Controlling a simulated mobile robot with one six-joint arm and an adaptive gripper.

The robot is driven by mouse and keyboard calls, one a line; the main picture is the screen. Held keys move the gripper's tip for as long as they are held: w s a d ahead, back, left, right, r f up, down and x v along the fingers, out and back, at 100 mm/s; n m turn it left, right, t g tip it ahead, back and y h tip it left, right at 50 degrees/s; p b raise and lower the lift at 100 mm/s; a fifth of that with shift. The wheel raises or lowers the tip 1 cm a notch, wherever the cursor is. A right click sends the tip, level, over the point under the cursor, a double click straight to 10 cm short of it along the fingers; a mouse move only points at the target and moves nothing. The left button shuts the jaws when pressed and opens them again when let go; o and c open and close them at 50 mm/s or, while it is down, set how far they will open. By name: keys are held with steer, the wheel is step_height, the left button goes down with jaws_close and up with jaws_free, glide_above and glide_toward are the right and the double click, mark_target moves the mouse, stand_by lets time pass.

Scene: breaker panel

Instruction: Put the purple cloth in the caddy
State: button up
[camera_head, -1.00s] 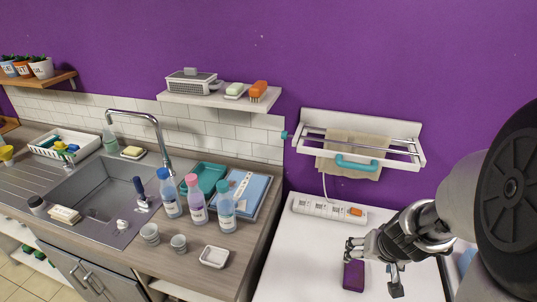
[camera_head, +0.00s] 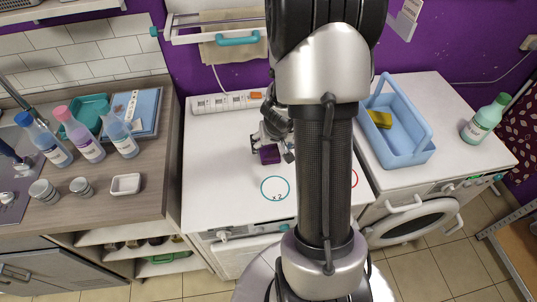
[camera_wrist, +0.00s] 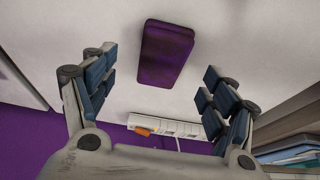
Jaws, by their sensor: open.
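The purple cloth (camera_head: 270,154), a small folded dark purple block, lies on the white top (camera_head: 225,150) in the middle of the head view. In the wrist view the cloth (camera_wrist: 165,53) shows whole, in the gap between my fingers and apart from both. My gripper (camera_head: 272,142) is open and empty above the cloth, its fingers partly hidden by my arm; its spread fingers also show in the wrist view (camera_wrist: 157,72). The light blue caddy (camera_head: 408,158) stands right of my arm on a white appliance, with a yellow item (camera_head: 379,118) inside.
A power strip (camera_head: 225,103) with an orange switch lies behind the cloth. A drying rack (camera_head: 190,38) with a beige towel hangs above it. A green bottle (camera_head: 482,122) stands right of the caddy. Several bottles stand on the left counter. My arm hides part of the white top.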

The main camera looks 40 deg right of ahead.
mark_target(269, 150)
steer(key=b+x, duration=0.3)
steer(key=x, duration=0.2)
steer(key=shift+w+a+f, duration=0.1)
steer(key=shift+w+f, duration=0.15)
steer(key=shift+w, duration=0.05)
steer(key=c, duration=1.1)
steer(key=shift+c, duration=0.2)
steer(key=shift+r, duration=0.1)
step_height(269, 150, up, 20)
steer(key=p, duration=1.9)
steer(key=shift+p, duration=0.4)
